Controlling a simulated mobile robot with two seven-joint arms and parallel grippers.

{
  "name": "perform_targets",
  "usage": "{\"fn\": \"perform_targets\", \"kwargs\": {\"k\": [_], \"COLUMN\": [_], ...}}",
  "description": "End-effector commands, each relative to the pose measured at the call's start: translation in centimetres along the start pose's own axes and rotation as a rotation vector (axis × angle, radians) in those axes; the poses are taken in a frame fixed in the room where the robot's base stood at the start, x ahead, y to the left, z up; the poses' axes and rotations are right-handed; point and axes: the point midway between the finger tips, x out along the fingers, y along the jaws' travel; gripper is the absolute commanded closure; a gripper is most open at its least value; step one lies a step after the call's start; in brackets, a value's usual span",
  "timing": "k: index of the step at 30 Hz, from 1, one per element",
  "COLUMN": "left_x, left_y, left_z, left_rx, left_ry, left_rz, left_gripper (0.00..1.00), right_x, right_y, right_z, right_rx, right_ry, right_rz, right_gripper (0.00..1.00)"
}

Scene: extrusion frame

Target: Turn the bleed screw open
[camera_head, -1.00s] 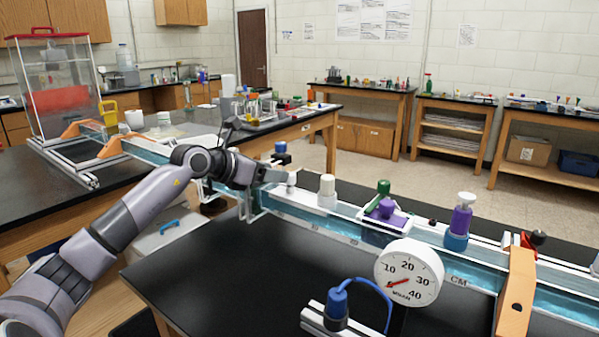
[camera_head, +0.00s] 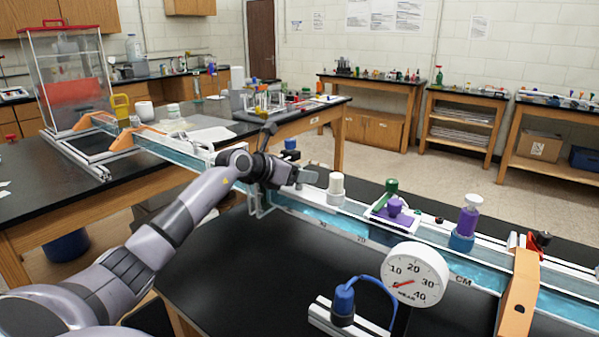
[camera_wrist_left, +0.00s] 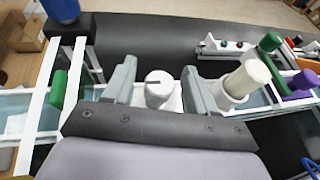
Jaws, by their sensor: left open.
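A white round knob with a dark slot across its top (camera_wrist_left: 158,88) looks like the bleed screw. It stands between the spread fingers of my left gripper (camera_wrist_left: 159,82) in the left wrist view, with a visible space on each side. My left gripper also shows in the head view (camera_head: 300,177), at the left end of the near clear water channel (camera_head: 330,216). It is open and empty. The knob is hidden or too small to tell in the head view. My right gripper is not in view.
A white capped cylinder (camera_head: 336,188) stands close to the right of my left gripper. Farther right are a green and purple fitting (camera_head: 394,205), a purple bottle (camera_head: 468,218) and a round gauge (camera_head: 414,274). The black tabletop (camera_head: 240,270) in front of the channel is mostly clear.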

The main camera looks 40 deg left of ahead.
Motion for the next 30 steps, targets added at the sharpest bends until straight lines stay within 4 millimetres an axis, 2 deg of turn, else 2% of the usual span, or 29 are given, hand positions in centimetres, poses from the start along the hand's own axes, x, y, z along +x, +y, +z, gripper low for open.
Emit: {"fn": "perform_targets", "kwargs": {"k": [2, 3, 7, 8, 19, 30], "left_x": [-0.01, -0.01, -0.03, -0.03, -0.04, 0.04], "left_y": [0.01, 0.01, 0.02, 0.02, -0.03, -0.06], "left_z": [0.00, -0.01, 0.00, 0.00, -0.01, -0.13], "left_rx": [0.000, 0.000, 0.000, 0.000, -0.013, -0.087], "left_ry": [0.000, 0.000, 0.000, 0.000, 0.000, -0.003], "left_rz": [0.000, 0.000, 0.000, 0.000, 0.034, 0.216], "left_gripper": [0.43, 0.50, 0.92, 0.95, 0.95, 0.95], "right_x": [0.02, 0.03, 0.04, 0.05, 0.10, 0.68], "right_y": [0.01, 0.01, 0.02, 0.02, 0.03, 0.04], "right_z": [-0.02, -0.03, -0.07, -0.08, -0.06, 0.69], "right_rx": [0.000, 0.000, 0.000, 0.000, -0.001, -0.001], "right_ry": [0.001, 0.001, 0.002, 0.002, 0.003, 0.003], "right_rz": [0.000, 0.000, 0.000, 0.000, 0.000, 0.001], "right_gripper": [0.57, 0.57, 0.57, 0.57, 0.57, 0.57]}}
